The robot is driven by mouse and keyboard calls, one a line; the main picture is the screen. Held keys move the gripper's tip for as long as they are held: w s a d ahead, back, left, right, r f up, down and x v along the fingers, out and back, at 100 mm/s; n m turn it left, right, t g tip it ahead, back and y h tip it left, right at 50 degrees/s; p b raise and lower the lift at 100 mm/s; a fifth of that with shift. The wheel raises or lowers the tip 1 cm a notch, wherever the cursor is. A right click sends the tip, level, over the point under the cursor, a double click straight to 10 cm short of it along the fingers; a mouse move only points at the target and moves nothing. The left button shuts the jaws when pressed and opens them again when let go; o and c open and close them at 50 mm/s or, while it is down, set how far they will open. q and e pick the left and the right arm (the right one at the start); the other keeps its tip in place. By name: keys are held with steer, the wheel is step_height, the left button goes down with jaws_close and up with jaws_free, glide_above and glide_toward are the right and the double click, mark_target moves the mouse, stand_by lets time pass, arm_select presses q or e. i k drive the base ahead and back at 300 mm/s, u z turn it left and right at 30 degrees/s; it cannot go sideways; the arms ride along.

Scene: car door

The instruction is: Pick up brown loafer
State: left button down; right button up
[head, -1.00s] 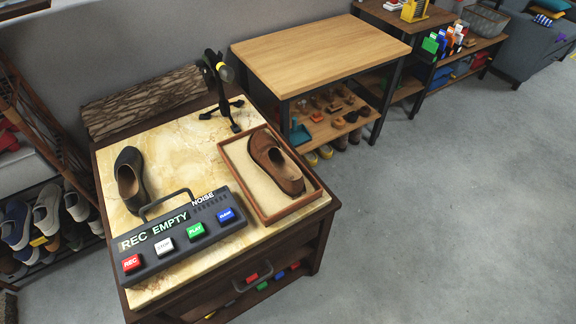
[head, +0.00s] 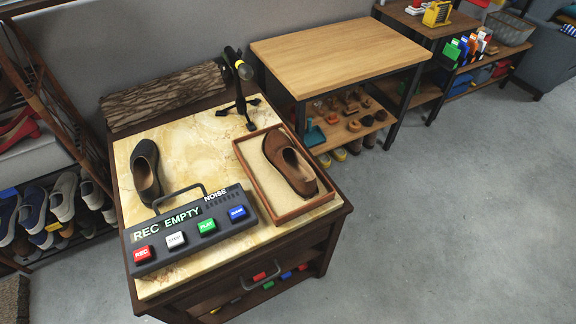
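The brown loafer (head: 291,164) lies in a shallow wooden tray (head: 247,181) with a pale lining, at the right of the marble-topped cabinet. A dark shoe (head: 147,174) stands on the marble top (head: 190,140) at the left, apart from the tray. Neither of my grippers shows in the head view.
A recorder box (head: 190,232) with a handle and coloured buttons lies along the cabinet's front, left of the tray. A microphone on a tripod (head: 240,90) stands behind the tray. A wooden table (head: 340,50) stands behind right. The grey floor (head: 460,220) at right is clear.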

mark_target(288, 157)
steer(key=u, duration=2.35)
steer(key=k, duration=0.85)
steer(key=z, duration=0.95)
steer(key=i, duration=0.5)
steer(key=u, duration=0.05)
